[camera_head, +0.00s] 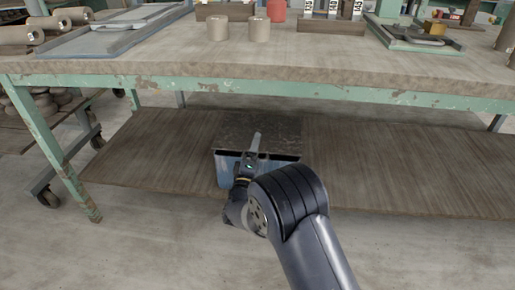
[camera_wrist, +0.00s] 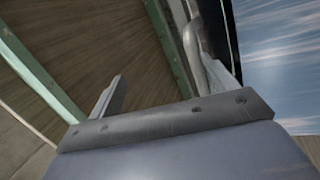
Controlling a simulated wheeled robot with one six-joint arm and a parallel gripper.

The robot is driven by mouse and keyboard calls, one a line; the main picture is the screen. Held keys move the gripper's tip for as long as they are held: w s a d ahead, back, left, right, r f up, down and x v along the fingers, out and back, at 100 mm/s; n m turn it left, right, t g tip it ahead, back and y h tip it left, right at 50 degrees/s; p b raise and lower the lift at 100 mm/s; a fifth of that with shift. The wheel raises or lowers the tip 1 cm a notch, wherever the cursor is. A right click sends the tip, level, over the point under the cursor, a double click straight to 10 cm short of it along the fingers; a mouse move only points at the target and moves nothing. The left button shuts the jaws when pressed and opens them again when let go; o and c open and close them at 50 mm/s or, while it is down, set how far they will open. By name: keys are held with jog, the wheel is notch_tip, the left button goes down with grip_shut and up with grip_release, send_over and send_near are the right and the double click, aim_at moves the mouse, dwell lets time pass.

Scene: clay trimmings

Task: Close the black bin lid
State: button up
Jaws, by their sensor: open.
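A bin with a blue front (camera_head: 226,170) stands on the lower shelf under the bench. Its dark, mottled lid (camera_head: 280,130) shows above the front, with a black strip between them. I cannot tell how far the lid is open. My gripper (camera_head: 256,142) is in front of the bin and overlaps the lid in the head view; contact cannot be told. In the wrist view my gripper (camera_wrist: 162,72) has its two fingers apart with nothing between them. A grey curved bar (camera_wrist: 192,42) is close by the right finger, and a blue surface (camera_wrist: 283,60) fills the right side.
The green-framed workbench (camera_head: 330,88) spans above the lower shelf (camera_head: 390,160), limiting room overhead. The shelf is clear on both sides of the bin. A wheeled rack (camera_head: 85,150) stands at left. Paper-brown cylinders (camera_head: 217,28) stand on the bench top.

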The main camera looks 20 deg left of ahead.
jog(key=shift+o, duration=0.4)
jog(key=s+d+f+n+g+y, duration=0.1)
jog(key=s+d+f+n+g, duration=0.1)
jog(key=s+f, duration=0.4)
notch_tip(320, 180, down, 3)
jog(key=shift+s+f+n+g, duration=0.2)
jog(key=shift+n+g, duration=0.1)
jog(key=shift+g, duration=0.1)
jog(key=shift+o, duration=1.3)
jog(key=shift+s+r+t+p, duration=0.3)
jog(key=shift+r+p, duration=0.05)
jog(key=shift+r, duration=0.2)
jog(key=shift+o, duration=0.5)
jog(key=shift+s+r+m+t+h+p, duration=0.3)
jog(key=shift+s+r+m+t+p, duration=0.15)
jog(key=shift+r+m, duration=0.3)
jog(key=s, duration=0.1)
jog(key=r, duration=0.1)
jog(key=s+r+t, duration=0.1)
jog(key=shift+s+a+r+m+p, duration=0.2)
jog(key=shift+s+a+m+p, duration=0.05)
jog(key=shift+s+m+p, duration=0.1)
jog(key=c, duration=1.4)
jog(key=shift+s+d+r+m+h, duration=0.1)
jog(key=shift+d+r+m+h, duration=0.1)
jog(key=shift+r+m+h, duration=0.15)
jog(key=shift+c, duration=0.2)
